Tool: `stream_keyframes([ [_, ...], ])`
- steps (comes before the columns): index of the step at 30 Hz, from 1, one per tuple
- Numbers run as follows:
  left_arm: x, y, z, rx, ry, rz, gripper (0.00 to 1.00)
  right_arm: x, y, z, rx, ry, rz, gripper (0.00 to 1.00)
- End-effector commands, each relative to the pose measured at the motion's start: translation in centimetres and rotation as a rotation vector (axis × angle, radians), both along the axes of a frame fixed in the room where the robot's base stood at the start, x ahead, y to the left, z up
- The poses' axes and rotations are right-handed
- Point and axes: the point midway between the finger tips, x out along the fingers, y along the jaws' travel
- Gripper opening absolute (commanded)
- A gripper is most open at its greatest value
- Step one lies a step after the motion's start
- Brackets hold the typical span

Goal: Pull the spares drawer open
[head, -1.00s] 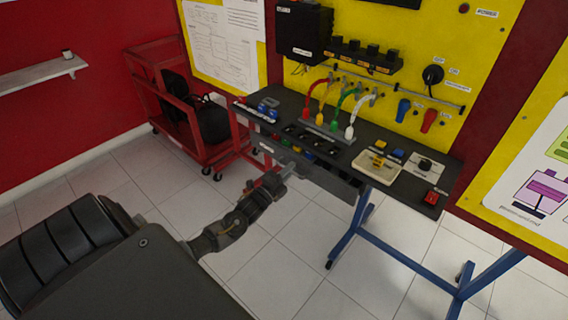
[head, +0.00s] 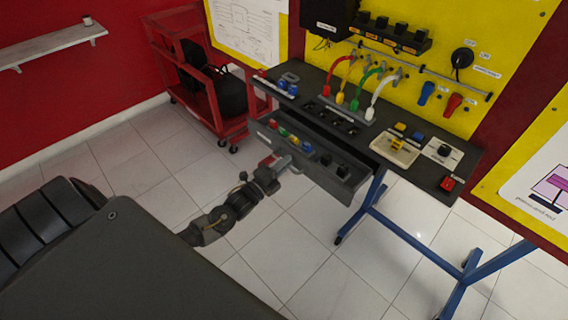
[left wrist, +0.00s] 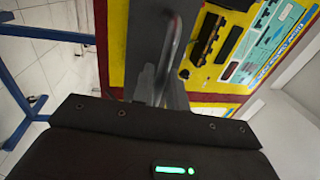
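The spares drawer (head: 325,179) is a grey drawer under the dark bench top, and it stands pulled out toward me. Small red, yellow, green and blue parts and black parts show inside it. My left gripper (head: 277,163) is at the middle of the drawer front, shut on its handle. In the left wrist view the metal bar handle (left wrist: 174,42) runs down to the fingertips (left wrist: 158,84), with the grey drawer front (left wrist: 143,45) beside it. The exact finger contact is small and partly hidden. My right gripper is in neither view.
The bench top (head: 370,165) carries coloured cables, switches and a beige tray (head: 394,150). Blue legs (head: 415,240) stand below it at the right. A red trolley (head: 185,75) with black items stands behind at the left. The tiled floor before the drawer is clear.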

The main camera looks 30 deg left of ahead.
Motion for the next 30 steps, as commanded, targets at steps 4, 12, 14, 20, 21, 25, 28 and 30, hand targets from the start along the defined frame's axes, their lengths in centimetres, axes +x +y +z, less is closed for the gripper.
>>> stream_keyframes([
  [4,-0.3,0.1,-0.1,0.001,0.001,0.001,0.15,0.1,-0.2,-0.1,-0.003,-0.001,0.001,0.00],
  [12,-4.4,1.0,-1.2,0.001,0.004,-0.001,0.15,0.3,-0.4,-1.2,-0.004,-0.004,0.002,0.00],
  [14,-5.6,1.2,-1.4,0.002,0.004,0.000,0.15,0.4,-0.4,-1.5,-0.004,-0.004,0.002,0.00],
  [20,-8.8,1.9,-1.9,0.000,0.002,0.000,0.15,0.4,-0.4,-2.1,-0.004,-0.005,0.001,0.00],
  [21,-9.2,2.0,-1.9,0.000,0.001,0.000,0.15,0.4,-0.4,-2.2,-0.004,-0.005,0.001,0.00],
  [25,-10.1,2.3,-2.0,0.001,0.001,0.000,0.15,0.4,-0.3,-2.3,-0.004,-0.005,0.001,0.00],
  [28,-10.4,2.3,-2.0,0.001,0.001,0.000,0.15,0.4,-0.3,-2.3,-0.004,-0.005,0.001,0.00],
  [30,-10.4,2.3,-2.0,0.001,0.000,0.000,0.15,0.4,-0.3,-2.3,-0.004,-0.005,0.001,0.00],
])
